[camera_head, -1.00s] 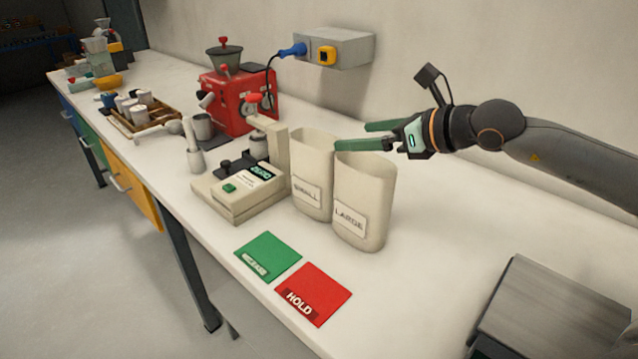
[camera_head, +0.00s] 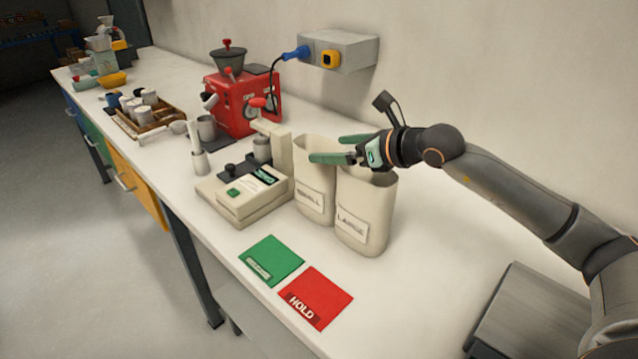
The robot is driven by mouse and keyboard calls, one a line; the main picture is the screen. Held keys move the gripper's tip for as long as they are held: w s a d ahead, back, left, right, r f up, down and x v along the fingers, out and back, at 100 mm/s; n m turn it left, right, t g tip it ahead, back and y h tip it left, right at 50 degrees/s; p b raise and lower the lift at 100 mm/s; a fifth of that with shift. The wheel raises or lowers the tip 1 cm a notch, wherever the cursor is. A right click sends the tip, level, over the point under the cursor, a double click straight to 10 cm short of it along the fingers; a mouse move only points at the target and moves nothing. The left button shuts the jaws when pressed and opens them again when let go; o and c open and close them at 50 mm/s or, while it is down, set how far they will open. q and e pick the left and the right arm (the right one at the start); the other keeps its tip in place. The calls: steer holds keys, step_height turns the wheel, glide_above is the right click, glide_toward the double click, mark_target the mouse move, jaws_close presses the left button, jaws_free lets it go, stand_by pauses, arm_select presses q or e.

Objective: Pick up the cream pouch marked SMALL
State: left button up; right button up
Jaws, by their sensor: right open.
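The cream pouch marked SMALL (camera_head: 313,196) stands upright on the white counter, label facing me. The cream pouch marked LARGE (camera_head: 362,222) stands upright just to its right and overlaps it in the view. My right gripper (camera_head: 332,149) reaches in from the right with its green fingers apart. Its fingers hang around the upper rear of the two pouches, with the near fingertip in front of the SMALL pouch's opening. I cannot tell whether it touches either pouch. Nothing is held. My left gripper does not show.
A cream scale-like device (camera_head: 242,194) stands close left of the SMALL pouch. Behind are a red grinder (camera_head: 243,101) and a grey wall box (camera_head: 338,50). A green card (camera_head: 271,260) and red HOLD card (camera_head: 315,298) lie in front. The counter right of the pouches is clear.

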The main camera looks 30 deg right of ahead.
mark_target(319, 150)
steer(key=shift+p+x, duration=0.75)
steer(key=shift+x, duration=1.9)
steer(key=shift+d+f, duration=0.1)
steer(key=shift+d, duration=0.05)
steer(key=shift+c, duration=0.2)
steer(key=c, duration=1.5)
